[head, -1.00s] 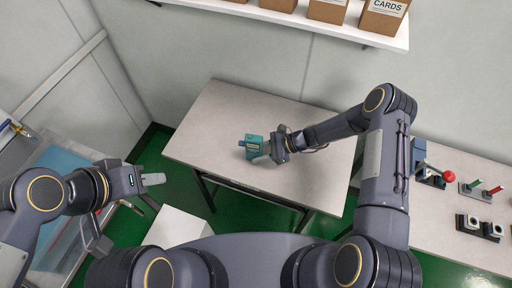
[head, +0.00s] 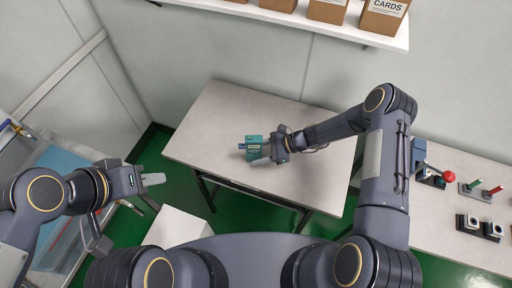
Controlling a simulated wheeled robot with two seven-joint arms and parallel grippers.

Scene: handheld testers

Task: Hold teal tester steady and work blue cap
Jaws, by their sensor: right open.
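The teal tester (head: 254,142) sits on the grey-topped table, a little left of the tabletop's middle. A small blue part (head: 241,146), which looks like the cap, sticks out from its left side. My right gripper (head: 266,154) is at the tester's right side, its jaws open. One pale finger reaches along the tester's near side, and the other finger is hard to make out. Whether the fingers touch the tester cannot be told. My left gripper (head: 154,179) is empty, off the table's left front corner and well apart from the tester. Its jaw opening is unclear.
The table (head: 220,115) is otherwise bare. A shelf (head: 290,18) with cardboard boxes (head: 384,14) runs along the back wall. A right-hand bench (head: 455,235) carries a red-knobbed lever (head: 449,175) and switches. A white block (head: 178,226) stands in front.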

